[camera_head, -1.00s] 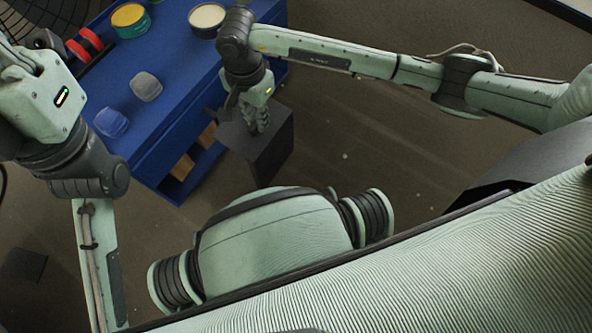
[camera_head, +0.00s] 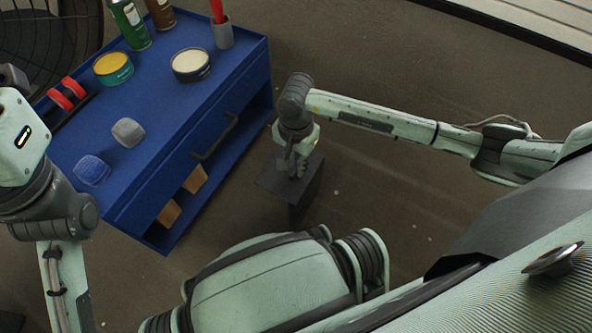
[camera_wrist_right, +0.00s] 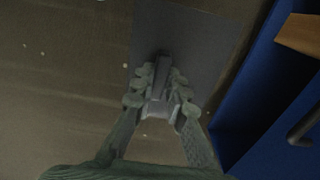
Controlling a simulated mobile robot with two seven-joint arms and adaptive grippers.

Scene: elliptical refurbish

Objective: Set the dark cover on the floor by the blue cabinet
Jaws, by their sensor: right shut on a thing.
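The dark cover (camera_head: 289,192) is a dark grey, box-like piece with a flat top, just right of the blue cabinet (camera_head: 150,150). My right gripper (camera_head: 297,170) points down and is shut on a raised part at the top of the cover. In the right wrist view, the fingers (camera_wrist_right: 163,85) close around a grey grip on the cover's flat face (camera_wrist_right: 205,35). The cabinet's blue side (camera_wrist_right: 265,105) shows at the right there. I cannot tell whether the cover touches the floor. My left arm shows at the left of the head view, but its gripper is out of view.
On the cabinet stand two open tins (camera_head: 113,68) (camera_head: 191,65), spray cans (camera_head: 130,22), a grey cup (camera_head: 222,32) and two small blocks. The cabinet front has a dark handle (camera_head: 215,138) and an open shelf. Brown floor (camera_head: 370,215) around the cover is clear.

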